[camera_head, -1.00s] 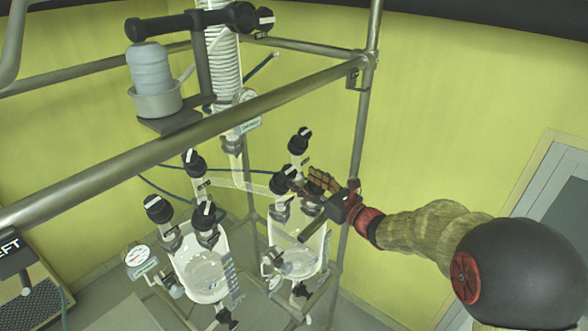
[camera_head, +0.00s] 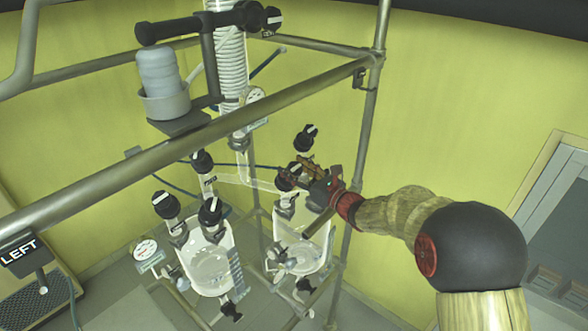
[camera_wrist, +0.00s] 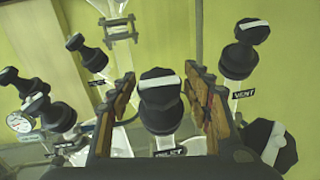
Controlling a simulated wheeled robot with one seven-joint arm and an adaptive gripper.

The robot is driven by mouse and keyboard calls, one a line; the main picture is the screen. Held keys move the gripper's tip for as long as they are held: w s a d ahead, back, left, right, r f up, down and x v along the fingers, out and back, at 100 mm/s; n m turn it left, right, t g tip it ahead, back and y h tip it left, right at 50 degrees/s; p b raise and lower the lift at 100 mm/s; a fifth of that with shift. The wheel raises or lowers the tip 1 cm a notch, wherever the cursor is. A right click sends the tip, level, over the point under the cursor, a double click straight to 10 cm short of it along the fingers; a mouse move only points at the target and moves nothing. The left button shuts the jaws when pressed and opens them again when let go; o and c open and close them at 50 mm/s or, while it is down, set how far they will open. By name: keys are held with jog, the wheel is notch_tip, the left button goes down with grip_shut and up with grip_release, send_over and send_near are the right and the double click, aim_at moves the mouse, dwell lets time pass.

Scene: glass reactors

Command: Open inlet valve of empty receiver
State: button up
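Two clear glass receivers hang below the frame: a left one (camera_head: 208,268) and a right one (camera_head: 310,255). I cannot tell their contents for sure. My gripper (camera_head: 298,172) is at the top of the right receiver. In the wrist view, a black inlet valve knob (camera_wrist: 160,88) with a white bar stands between the two spread fingers of my gripper (camera_wrist: 163,100), with gaps on both sides. Its INLET label (camera_wrist: 168,153) shows below it. The white bar lies nearly level across the picture. In the head view, the fingers partly hide this knob.
A vent knob (camera_wrist: 240,48) stands right of my fingers, and another black knob (camera_wrist: 268,145) is close at the lower right. The left receiver's knobs (camera_head: 165,203) are off to the left. A thick metal rail (camera_head: 200,130) crosses in front, with an upright post (camera_head: 366,130) at right.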

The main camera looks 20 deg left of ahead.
jog(key=c, duration=0.9)
jog(key=shift+n, duration=0.3)
jog(key=shift+c, duration=0.2)
jog(key=n+g+b, duration=0.1)
jog(key=n+g+y+b, duration=0.1)
jog(key=n+g, duration=0.1)
jog(key=shift+f+y+b, duration=0.2)
jog(key=shift+y+b, duration=0.1)
jog(key=shift+b, duration=0.05)
jog(key=n+g+b, duration=0.1)
jog(key=n+g, duration=0.2)
jog(key=n, duration=0.1)
jog(key=shift+g, duration=0.4)
jog(key=n+g, duration=0.2)
jog(key=n+g+p, duration=0.1)
jog(key=n+g, duration=0.2)
jog(key=shift+r+n+g+h, duration=0.2)
jog(key=shift+n+g+h, duration=0.1)
jog(key=shift+h, duration=0.1)
jog(key=n+g+h+p, duration=0.2)
jog(key=n+g+p, duration=0.1)
jog(key=shift+s+n, duration=0.1)
jog(key=shift+n, duration=0.2)
jog(key=shift+n+g+h+p, duration=0.3)
jog(key=shift+n+p, duration=0.1)
jog(key=shift+p, duration=0.05)
jog(key=shift+n+g+p, duration=0.3)
jog(key=shift+n+p, duration=0.1)
jog(key=shift+f, duration=0.1)
